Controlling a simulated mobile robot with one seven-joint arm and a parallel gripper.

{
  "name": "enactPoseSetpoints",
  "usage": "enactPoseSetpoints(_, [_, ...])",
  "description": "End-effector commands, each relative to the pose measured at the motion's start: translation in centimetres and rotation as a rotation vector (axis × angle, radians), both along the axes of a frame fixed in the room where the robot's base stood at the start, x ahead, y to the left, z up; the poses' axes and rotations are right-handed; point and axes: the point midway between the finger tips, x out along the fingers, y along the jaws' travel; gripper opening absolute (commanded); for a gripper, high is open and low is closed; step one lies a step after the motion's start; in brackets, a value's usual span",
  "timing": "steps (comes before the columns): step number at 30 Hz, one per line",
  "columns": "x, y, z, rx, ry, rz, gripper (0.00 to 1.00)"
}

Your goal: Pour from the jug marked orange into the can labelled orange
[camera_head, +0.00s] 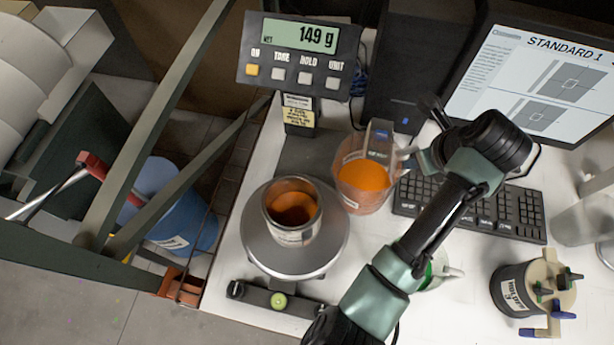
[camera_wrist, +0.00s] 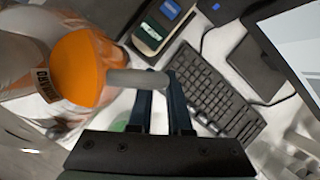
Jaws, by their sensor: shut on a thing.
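The clear jug (camera_head: 353,196) holds orange liquid and is just right of the scale in the head view. In the wrist view the jug (camera_wrist: 75,70) fills the left side, its handle reaching between my fingers. My gripper (camera_head: 412,158) is shut on that handle; its fingers (camera_wrist: 160,90) also show in the wrist view. The open can (camera_head: 290,236) stands upright on the round scale plate (camera_head: 325,255), with orange liquid inside. Its label is too small to read. I see no stream between jug and can. I cannot tell whether the jug touches the table.
The scale display (camera_head: 305,37) reads 149 g. A keyboard (camera_head: 475,212) and a monitor (camera_head: 540,75) are at the right. A vessel with green (camera_head: 440,271) is partly under my arm. A dark labelled can (camera_head: 515,290) stands at lower right. A blue bin (camera_head: 185,215) is at left.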

Motion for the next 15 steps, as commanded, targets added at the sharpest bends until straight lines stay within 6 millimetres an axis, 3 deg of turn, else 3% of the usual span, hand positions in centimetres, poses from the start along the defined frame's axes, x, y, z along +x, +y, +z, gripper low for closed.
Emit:
enactPoseSetpoints(8, [-0.6, 0.2, -0.4, 0.067, 0.019, 0.003, 0.00])
enactPoseSetpoints(15, [-0.6, 0.2, 2.0, 0.068, 0.021, 0.003, 0.00])
